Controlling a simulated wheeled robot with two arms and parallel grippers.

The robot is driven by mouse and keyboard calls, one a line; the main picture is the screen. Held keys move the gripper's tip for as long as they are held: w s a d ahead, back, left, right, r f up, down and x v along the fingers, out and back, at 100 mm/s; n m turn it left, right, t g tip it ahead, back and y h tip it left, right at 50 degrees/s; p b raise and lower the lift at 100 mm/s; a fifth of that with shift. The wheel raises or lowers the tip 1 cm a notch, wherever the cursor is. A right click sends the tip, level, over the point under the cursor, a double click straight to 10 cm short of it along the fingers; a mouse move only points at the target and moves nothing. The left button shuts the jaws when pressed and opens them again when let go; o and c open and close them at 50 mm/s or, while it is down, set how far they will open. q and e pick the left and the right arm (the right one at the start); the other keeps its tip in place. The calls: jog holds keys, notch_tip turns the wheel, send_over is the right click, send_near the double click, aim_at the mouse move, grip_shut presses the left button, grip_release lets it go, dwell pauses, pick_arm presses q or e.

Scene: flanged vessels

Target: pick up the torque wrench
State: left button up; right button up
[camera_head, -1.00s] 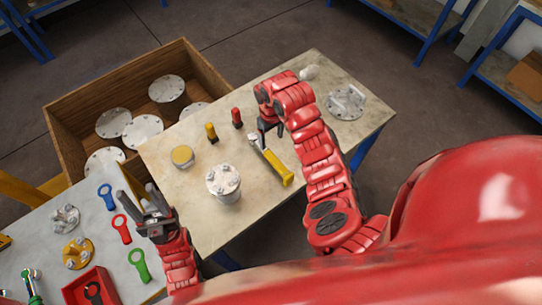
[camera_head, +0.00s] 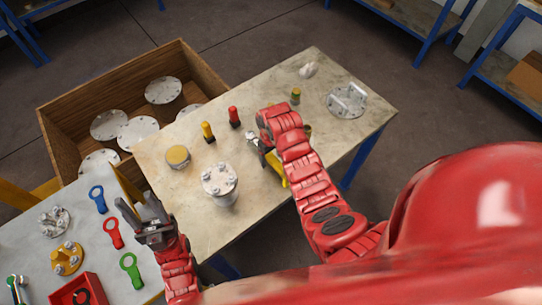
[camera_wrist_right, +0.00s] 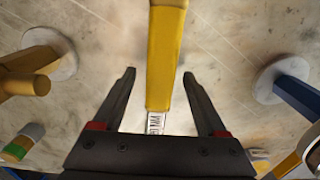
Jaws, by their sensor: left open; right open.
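The torque wrench has a yellow handle (camera_head: 278,170) and a silver head; it lies on the middle table, partly hidden by my right arm in the head view. In the right wrist view, the yellow handle (camera_wrist_right: 166,50) runs up between the fingers, with a silver marked section close to the palm. My right gripper (camera_wrist_right: 158,77) is open, one finger on each side of the wrench, with gaps showing. It also shows in the head view (camera_head: 262,146), over the wrench. My left gripper (camera_head: 135,208) is open and empty near the edge between the two tables.
Yellow (camera_head: 208,131) and red (camera_head: 234,117) tools stand behind. A handled flange (camera_head: 346,100) is at right.

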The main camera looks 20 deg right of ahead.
jog(key=shift+f, duration=0.95)
jog(key=shift+c, duration=0.2)
grip_shut()
